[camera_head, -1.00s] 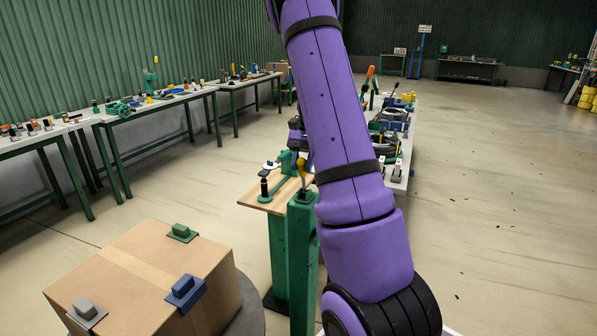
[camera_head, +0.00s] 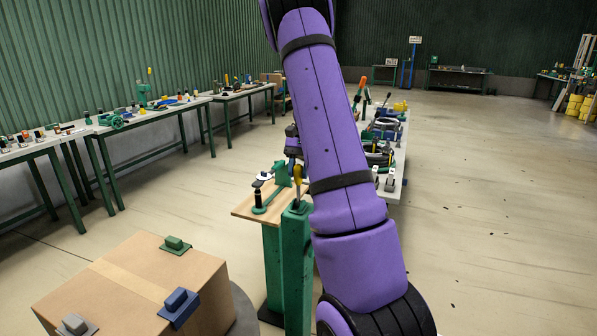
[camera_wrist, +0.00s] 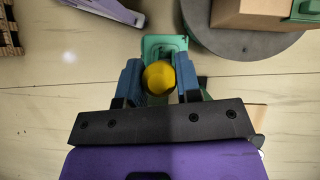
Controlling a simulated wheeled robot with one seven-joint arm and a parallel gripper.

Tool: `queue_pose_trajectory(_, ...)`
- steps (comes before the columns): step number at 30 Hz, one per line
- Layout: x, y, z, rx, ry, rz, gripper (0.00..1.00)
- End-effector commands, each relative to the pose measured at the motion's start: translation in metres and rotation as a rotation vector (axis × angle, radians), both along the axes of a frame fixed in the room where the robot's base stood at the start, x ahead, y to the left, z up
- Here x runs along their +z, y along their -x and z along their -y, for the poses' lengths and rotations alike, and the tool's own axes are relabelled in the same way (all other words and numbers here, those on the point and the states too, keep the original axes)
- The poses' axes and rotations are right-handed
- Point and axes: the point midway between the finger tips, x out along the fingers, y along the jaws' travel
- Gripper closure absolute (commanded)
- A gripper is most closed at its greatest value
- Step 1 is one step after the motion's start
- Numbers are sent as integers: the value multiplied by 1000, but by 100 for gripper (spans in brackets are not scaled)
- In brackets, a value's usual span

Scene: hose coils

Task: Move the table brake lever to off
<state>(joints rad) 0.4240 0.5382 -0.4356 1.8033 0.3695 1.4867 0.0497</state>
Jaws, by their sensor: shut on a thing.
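The brake lever's yellow knob (camera_wrist: 159,77) sits between the blue fingers of my gripper (camera_wrist: 158,82) in the wrist view, and the gripper is shut on it. A green post or plate (camera_wrist: 164,44) shows beyond the knob. In the head view the yellow-handled lever (camera_head: 298,173) stands near upright on top of a green post (camera_head: 298,250). There my purple arm hides most of the gripper. I cannot read any on or off marking.
A carton (camera_head: 140,285) with several coloured blocks on top stands on a grey round table (camera_head: 243,312) at the lower left. A small wood-topped stand (camera_head: 243,210) is beside the post. Workbenches line the left wall.

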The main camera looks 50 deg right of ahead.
Motion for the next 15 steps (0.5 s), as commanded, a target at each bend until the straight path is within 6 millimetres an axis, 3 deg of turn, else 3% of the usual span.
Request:
queue_pose_trajectory(1, 1, -1, 2, -2, 7, 4, 62)
queue_pose_trajectory(3, 0, -1, 2, -2, 6, 3, 45)
queue_pose_trajectory(4, 0, -1, 2, -2, 5, 3, 43)
queue_pose_trajectory(15, 5, -2, 5, -1, 3, 3, 43)
